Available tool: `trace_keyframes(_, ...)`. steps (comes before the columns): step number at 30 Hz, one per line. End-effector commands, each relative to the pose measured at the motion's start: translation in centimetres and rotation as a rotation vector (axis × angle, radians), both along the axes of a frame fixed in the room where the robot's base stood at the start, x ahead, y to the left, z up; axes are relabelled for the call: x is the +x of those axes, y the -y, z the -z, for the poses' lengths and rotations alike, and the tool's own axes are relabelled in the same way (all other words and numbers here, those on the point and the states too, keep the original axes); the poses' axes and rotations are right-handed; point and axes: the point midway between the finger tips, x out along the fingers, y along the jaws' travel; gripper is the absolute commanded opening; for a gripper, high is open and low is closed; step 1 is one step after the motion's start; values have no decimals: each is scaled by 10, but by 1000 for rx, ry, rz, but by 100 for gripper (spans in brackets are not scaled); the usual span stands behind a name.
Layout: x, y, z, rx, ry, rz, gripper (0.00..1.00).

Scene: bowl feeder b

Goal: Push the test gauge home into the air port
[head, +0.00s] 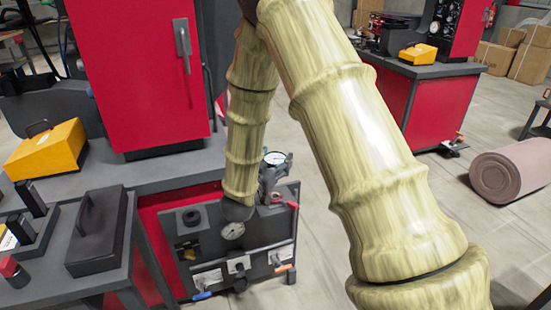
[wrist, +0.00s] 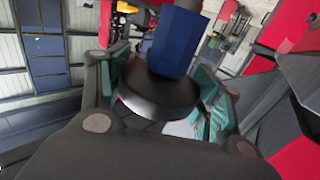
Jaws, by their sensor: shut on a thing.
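The test gauge (head: 275,157) shows in the head view as a round white dial at the upper edge of the panel. My gripper (head: 268,180) is beside it, partly hidden by my arm. In the wrist view, my gripper (wrist: 157,100) has its fingers shut on a dark round body, the gauge (wrist: 150,98), with a blue block-shaped part (wrist: 175,42) beyond it. The dark panel (head: 265,228) stands below my gripper. I cannot make out the air port, nor whether the gauge touches it.
The panel carries a second dial (head: 232,230), a black round fitting (head: 190,217), a red knob (head: 292,204) and valves with blue and orange handles. A black lidded box (head: 97,232) and a yellow case (head: 47,149) stand on the left bench.

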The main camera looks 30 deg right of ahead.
Motion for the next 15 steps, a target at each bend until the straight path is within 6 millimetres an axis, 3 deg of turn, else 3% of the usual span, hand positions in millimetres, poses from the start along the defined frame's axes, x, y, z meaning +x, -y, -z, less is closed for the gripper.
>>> trace_keyframes(15,1,-1,40,-1,1,-2,35)
